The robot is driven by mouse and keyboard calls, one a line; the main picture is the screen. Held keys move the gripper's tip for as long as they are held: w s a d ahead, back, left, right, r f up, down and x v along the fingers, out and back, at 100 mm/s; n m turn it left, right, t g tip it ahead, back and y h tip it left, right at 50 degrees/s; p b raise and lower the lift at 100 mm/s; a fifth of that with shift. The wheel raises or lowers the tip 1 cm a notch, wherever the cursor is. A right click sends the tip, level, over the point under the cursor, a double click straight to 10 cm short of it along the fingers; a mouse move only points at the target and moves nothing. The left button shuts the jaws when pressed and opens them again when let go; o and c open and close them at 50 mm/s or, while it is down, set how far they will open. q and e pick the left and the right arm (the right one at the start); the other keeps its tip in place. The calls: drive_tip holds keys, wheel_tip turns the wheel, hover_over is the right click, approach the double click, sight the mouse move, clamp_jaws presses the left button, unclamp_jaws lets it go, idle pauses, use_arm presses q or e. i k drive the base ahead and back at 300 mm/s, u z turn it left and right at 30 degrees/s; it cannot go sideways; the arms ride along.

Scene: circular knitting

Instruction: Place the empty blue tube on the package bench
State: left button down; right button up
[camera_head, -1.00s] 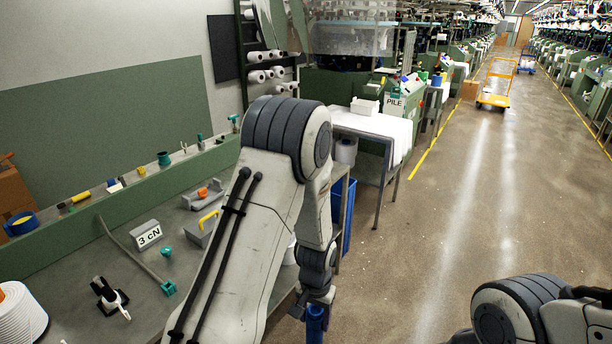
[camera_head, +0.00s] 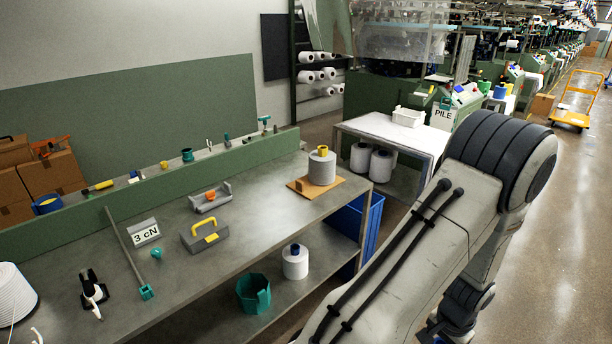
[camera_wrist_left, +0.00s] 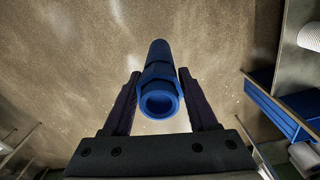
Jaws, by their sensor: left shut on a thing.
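My left gripper (camera_wrist_left: 161,100) is shut on the empty blue tube (camera_wrist_left: 159,75) in the left wrist view. The tube is hollow, with its open end facing the camera, and it hangs over the concrete floor, clear of any surface. In the head view my left arm crosses the right side, and its gripper is mostly cut off at the bottom edge. A grey workbench (camera_head: 120,232) with a green back panel fills the left. A table with a white top (camera_head: 385,133) stands behind it. No label shows which is the package bench. My right gripper is out of view.
A white yarn cone (camera_head: 321,168) stands on an orange board (camera_head: 300,187) at the workbench's right end. A grey toolbox (camera_head: 205,236) and a 3 cN block (camera_head: 145,234) sit mid-bench. A blue bin (camera_head: 348,222) is below. Bare bench surface lies around the toolbox.

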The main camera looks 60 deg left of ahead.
sight(277, 177)
drive_tip(key=u, duration=0.1)
drive_tip(key=i, duration=0.55)
drive_tip(key=u, duration=1)
drive_tip(key=i, duration=0.6)
drive_tip(key=u, duration=0.7)
